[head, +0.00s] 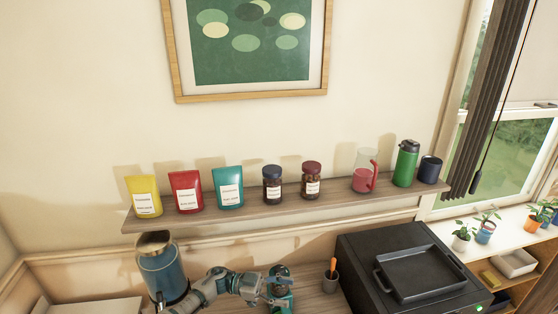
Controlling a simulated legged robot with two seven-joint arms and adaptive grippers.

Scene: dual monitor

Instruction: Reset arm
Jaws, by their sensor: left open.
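My left arm (210,288) comes in at the bottom, in front of the blue kettle-like canister (160,270), and reaches right. My left gripper (273,288) is at its end, open, low over the wooden counter. It overlaps a small teal object (281,272) in the picture; whether they touch I cannot tell. The fingertips are small and partly lost against this object. My right gripper is not in view.
A wall shelf (245,214) above holds yellow, red and teal pouches, two jars, a pink-filled jug (363,174), a green bottle (405,164) and a dark cup. A small pot (330,278) and a black machine with a tray (420,273) stand to the right.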

